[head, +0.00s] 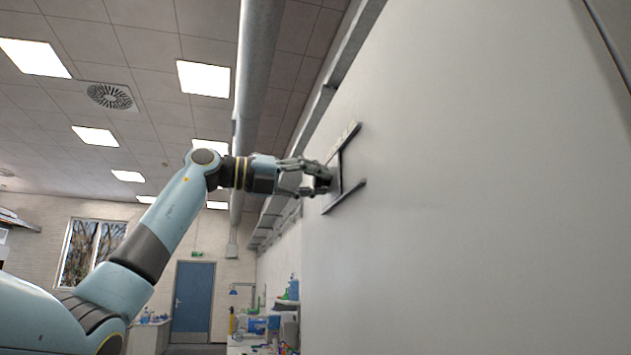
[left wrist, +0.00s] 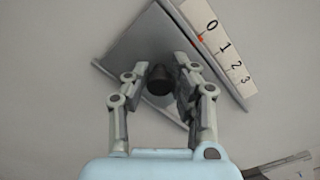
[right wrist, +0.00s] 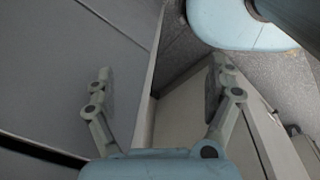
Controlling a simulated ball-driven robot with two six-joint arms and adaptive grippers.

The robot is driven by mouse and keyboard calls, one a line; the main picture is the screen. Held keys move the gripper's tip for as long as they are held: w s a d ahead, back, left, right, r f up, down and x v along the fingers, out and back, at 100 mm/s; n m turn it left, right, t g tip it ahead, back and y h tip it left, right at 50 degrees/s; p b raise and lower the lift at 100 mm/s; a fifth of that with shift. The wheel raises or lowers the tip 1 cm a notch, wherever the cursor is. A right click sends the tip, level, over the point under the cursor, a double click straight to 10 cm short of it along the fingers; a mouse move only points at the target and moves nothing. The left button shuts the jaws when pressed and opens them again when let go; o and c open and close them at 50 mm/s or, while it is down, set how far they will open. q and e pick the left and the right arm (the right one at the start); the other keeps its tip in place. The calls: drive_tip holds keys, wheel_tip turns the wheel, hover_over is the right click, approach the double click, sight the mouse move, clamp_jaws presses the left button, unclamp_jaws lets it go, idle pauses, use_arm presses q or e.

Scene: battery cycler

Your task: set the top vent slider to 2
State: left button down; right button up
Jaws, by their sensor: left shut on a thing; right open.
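The top vent slider is a grey metal plate (left wrist: 130,48) with a dark round knob (left wrist: 159,80), seen in the left wrist view. A white scale strip (left wrist: 219,47) marked 0 to 3 runs along its right edge. A small red mark (left wrist: 200,38) on the plate's edge stands next to the 0. My left gripper (left wrist: 163,84) is shut on the knob, with a finger on each side. My right gripper (right wrist: 158,92) is open and empty.
The slider sits on a large pale panel (head: 470,200) that fills the right of the head view. Part of another fitting (left wrist: 285,168) shows at lower right in the left wrist view. Dark panels (right wrist: 60,70) and a light cabinet edge (right wrist: 185,125) lie beyond the right gripper.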

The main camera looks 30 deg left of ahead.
use_arm(q)
drive_tip(key=s+d, duration=0.4)
drive_tip(key=shift+d, duration=0.35)
drive_tip(key=shift+w+a, duration=0.1)
drive_tip(key=c, duration=1.1)
unclamp_jaws()
approach(343, 172)
drive_tip(key=shift+s+a, duration=0.35)
drive_tip(key=shift+a, duration=0.05)
